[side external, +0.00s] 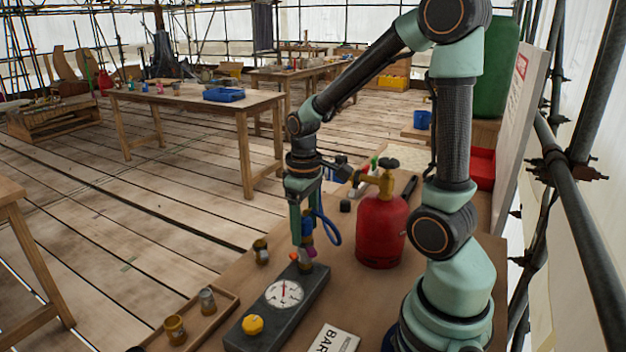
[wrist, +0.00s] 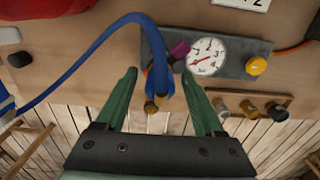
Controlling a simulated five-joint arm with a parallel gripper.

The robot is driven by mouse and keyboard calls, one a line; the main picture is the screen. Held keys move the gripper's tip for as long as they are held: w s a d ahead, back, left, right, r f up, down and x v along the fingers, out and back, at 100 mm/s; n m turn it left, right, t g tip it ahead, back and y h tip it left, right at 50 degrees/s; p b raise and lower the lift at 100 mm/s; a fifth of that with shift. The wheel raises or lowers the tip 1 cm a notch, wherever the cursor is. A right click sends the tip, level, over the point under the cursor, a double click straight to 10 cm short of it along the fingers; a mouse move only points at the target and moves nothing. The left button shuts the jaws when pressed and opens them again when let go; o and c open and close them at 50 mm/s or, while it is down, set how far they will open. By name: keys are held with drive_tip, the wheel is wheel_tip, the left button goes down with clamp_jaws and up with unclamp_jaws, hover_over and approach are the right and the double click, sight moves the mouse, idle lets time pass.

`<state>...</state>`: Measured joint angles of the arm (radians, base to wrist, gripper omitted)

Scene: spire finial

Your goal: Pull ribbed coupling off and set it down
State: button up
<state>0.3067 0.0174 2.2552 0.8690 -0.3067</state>
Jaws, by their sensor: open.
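A dark block (side external: 285,300) with a round dial and a yellow knob (side external: 253,324) lies on the bench. At its far end stands a fitting (side external: 306,256) with a blue hose, a purple part and an orange part; it also shows in the wrist view (wrist: 160,87). I cannot tell which part is the ribbed coupling. My gripper (side external: 303,240) points down over this fitting. In the wrist view its green fingers (wrist: 160,73) are apart, one on each side of the blue hose end, with visible gaps. Where the fitting meets the block is partly hidden.
A wooden tray (side external: 222,302) with several small metal couplings lies left of the block, and another small coupling (side external: 261,251) stands on the bench. A red gas cylinder (side external: 381,231) stands close on the right. The blue hose (wrist: 88,55) loops beside my gripper.

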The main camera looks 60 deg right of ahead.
sight(305, 215)
clamp_jaws()
idle(1.4)
drive_tip(key=shift+r, duration=0.15)
drive_tip(key=shift+r, duration=2.85)
